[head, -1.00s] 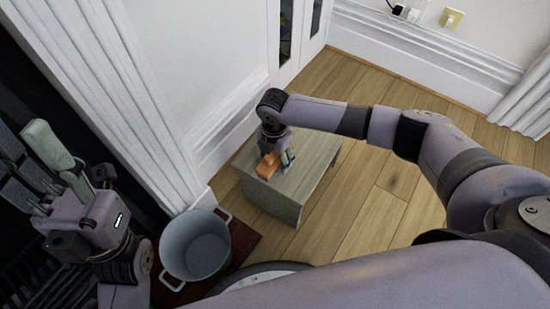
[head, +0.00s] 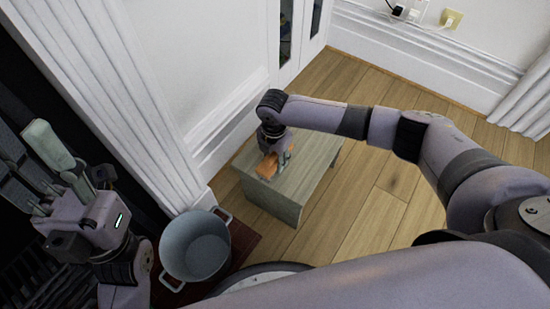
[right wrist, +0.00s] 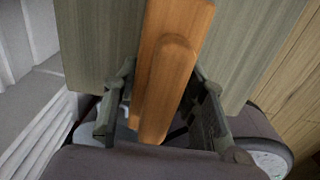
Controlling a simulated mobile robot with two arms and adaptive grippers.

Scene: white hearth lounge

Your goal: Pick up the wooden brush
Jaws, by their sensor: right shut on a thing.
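The wooden brush (head: 267,167) is an orange-brown block over the grey-green top of a small low table (head: 312,158). My right gripper (head: 276,158) reaches down from above and is shut on the brush. In the right wrist view the brush (right wrist: 172,65) runs lengthwise between the two dark fingers of my right gripper (right wrist: 162,98). I cannot tell whether the brush still touches the tabletop. Its underside is hidden.
A grey two-handled pot (head: 195,246) stands on a dark red-brown surface left of the table. White wall panelling (head: 225,125) rises close behind the table. Wooden floor (head: 365,210) to the right is clear. The dark fireplace area is at the left.

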